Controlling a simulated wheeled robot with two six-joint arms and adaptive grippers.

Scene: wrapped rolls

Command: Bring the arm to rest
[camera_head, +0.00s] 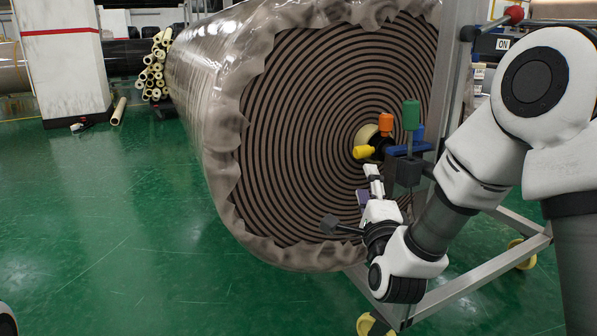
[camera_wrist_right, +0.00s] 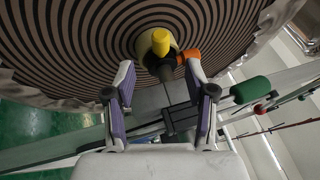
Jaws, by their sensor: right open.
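My right arm (camera_head: 470,165) comes in from the right and reaches down and forward in the head view. My right gripper (camera_head: 372,180) is in front of the end face of the big wrapped roll (camera_head: 300,120), below its core. In the right wrist view my right gripper (camera_wrist_right: 161,78) is open, its two fingers spread with nothing held between them. A yellow knob (camera_wrist_right: 160,41) and an orange knob (camera_wrist_right: 188,56) show just beyond the fingertips, near the roll's core. My left gripper is not in view.
A green handle (camera_head: 411,115) stands on a dark mount close to my right forearm. A metal frame (camera_head: 470,275) on yellow wheels lies below the arm. A white pillar (camera_head: 62,60) and stacked tubes (camera_head: 155,68) are at the back left. The green floor (camera_head: 110,220) at left is clear.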

